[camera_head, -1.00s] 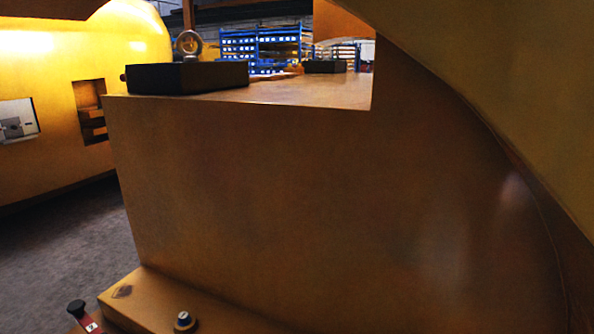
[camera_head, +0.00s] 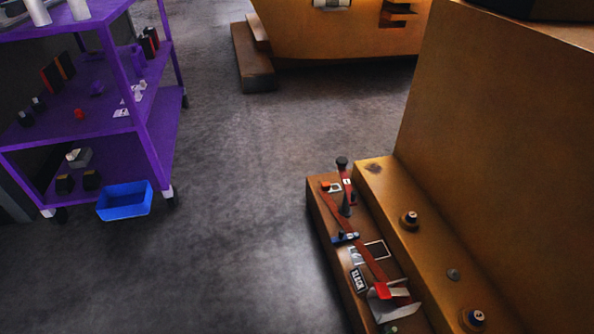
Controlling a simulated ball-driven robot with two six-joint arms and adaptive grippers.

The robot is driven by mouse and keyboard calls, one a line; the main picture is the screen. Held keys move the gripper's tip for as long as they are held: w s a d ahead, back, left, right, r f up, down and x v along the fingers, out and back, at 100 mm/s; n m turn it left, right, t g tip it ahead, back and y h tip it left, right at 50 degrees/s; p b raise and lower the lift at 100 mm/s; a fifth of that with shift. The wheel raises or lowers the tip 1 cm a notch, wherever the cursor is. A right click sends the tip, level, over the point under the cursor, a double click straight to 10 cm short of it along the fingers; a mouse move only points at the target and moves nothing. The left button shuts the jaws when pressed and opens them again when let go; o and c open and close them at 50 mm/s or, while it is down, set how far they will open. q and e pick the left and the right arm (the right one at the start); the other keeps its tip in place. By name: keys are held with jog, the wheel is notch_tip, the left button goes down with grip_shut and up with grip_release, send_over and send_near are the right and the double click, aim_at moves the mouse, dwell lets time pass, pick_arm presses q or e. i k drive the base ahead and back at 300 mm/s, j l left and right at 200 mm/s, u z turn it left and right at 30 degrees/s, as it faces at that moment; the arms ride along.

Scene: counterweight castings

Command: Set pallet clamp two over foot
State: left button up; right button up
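A red clamp with a black knob (camera_head: 346,185) and a small white label stands at the far end of the brown ledge (camera_head: 318,205); its number is too small to read. Beside the ledge, the yellow casting's foot (camera_head: 376,202) runs along the casting's base. Studs with dark tops stand on the foot, one at the middle (camera_head: 409,220) and one nearer (camera_head: 473,318). A red block on a grey metal piece (camera_head: 392,291) lies on the near part of the ledge; I cannot tell what it is. Neither of my grippers is in view.
A purple shelf cart (camera_head: 140,125) stands at the left, with a blue bin (camera_head: 124,201) by its lower shelf. Another yellow casting (camera_head: 330,32) stands at the back. A black label plate (camera_head: 358,280) lies on the ledge. Grey floor (camera_head: 240,210) between is clear.

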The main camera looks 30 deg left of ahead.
aim_at(347, 179)
jog(key=k+j+u, duration=0.15)
jog(key=u, duration=0.4)
jog(key=i+j+u, duration=0.1)
jog(key=i+j, duration=0.2)
jog(key=i, duration=0.2)
jog(key=i+j+u, duration=0.15)
jog(key=i, duration=0.35)
jog(key=i+j+u, duration=0.1)
jog(key=i+j, duration=0.15)
jog(key=i, duration=0.25)
